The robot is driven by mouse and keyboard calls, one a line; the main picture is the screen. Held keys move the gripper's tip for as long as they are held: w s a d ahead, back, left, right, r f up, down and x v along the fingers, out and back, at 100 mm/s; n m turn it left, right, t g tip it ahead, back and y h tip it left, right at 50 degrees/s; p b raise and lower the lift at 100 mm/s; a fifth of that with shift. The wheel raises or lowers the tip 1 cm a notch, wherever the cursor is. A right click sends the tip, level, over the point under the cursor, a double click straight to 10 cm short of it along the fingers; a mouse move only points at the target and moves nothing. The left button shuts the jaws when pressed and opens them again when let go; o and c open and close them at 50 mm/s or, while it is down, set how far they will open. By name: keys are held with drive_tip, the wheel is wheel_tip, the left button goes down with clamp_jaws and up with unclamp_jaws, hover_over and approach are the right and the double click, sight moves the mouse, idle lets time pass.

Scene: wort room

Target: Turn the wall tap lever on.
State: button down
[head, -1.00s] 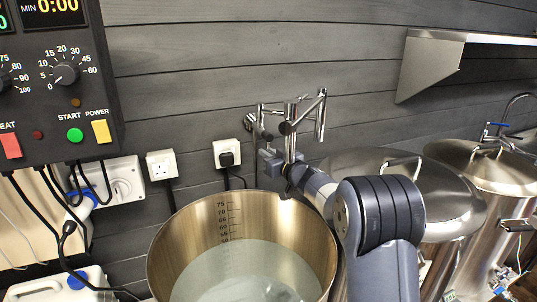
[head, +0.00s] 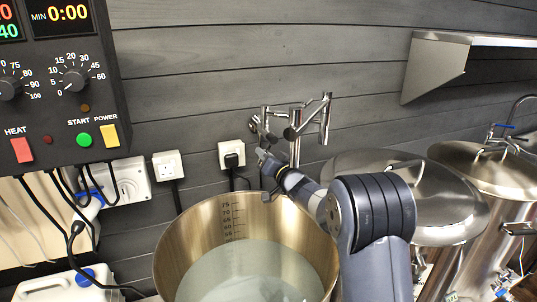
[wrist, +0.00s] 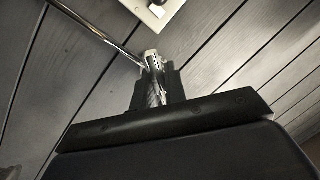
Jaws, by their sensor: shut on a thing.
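The chrome wall tap (head: 296,135) with its jointed spout is on the dark plank wall, above the back rim of the big steel pot, in the head view. My gripper (head: 264,154) is at the tap's left side, just below the left chrome fitting. In the wrist view the dark jaws (wrist: 154,84) are shut on a shiny chrome piece, the tap lever (wrist: 151,63). A thin chrome rod (wrist: 90,24) runs up and left from it. The jaws hide the lower part of the lever, and its exact turn is hard to tell.
The open steel pot (head: 180,262) of liquid stands below my arm. A control panel (head: 62,90) is at left, with sockets (head: 231,155) beside the tap. Lidded steel vessels (head: 440,215) stand close on the right, under a wall shelf (head: 436,70).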

drive_tip(key=m, duration=0.2)
drive_tip(key=a+r+m, duration=0.1)
drive_tip(key=m, duration=0.1)
drive_tip(key=m+t, duration=0.1)
drive_tip(key=m, duration=0.1)
drive_tip(key=shift+s+a+r+h, duration=0.3)
drive_tip(key=shift+s+a+r, duration=0.05)
drive_tip(key=shift+s+a, duration=0.05)
drive_tip(key=shift+s+a+r+m+t+h+b, duration=0.1)
drive_tip(key=shift+r+m+t+h+b, duration=0.15)
drive_tip(key=shift+m, duration=0.6)
drive_tip(key=shift+w+a+r+m+t+h+b, duration=0.1)
drive_tip(key=shift+r+m+t+b, duration=0.2)
drive_tip(key=shift+m, duration=0.6)
drive_tip(key=shift+s+a+r+m+t+h+b, duration=0.15)
drive_tip(key=shift+r+m, duration=0.2)
drive_tip(key=shift+m, duration=0.5)
drive_tip(key=shift+d, duration=0.1)
drive_tip(key=c, duration=1.5)
unclamp_jaws()
drive_tip(key=b+v, duration=0.3)
drive_tip(key=v, duration=0.7)
drive_tip(key=shift+s+d+r+b, duration=0.1)
drive_tip(key=shift+s+d+b, duration=0.1)
drive_tip(key=shift+s+b, duration=0.15)
